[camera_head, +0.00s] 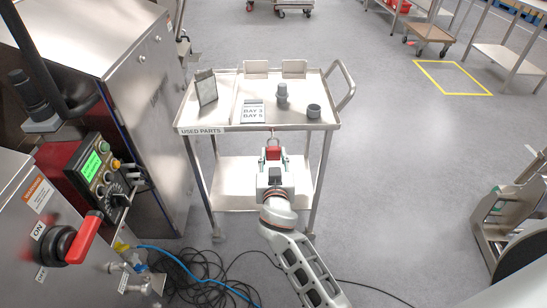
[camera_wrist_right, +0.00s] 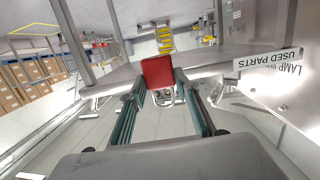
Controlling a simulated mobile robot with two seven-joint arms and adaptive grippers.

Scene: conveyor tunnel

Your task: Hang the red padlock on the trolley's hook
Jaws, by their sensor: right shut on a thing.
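The red padlock (camera_head: 273,153) is held in my right gripper (camera_head: 273,160), which is shut on it just below and in front of the trolley's front edge. In the right wrist view the red padlock body (camera_wrist_right: 158,72) sits between the teal fingers (camera_wrist_right: 162,88), with a grey metal loop beside it. The trolley (camera_head: 222,122) has a top tray and a lower shelf. Its hook is too small to make out clearly near the middle of the front rim; I cannot tell whether the shackle touches it. My left gripper is not in view.
The trolley's tray bears a framed card (camera_head: 206,88), a day sign (camera_head: 253,111) and grey parts (camera_head: 313,111). A metal machine with a red ON handle (camera_head: 84,237) stands at left. Cables (camera_head: 205,281) lie on the floor. Floor to the right is mostly clear.

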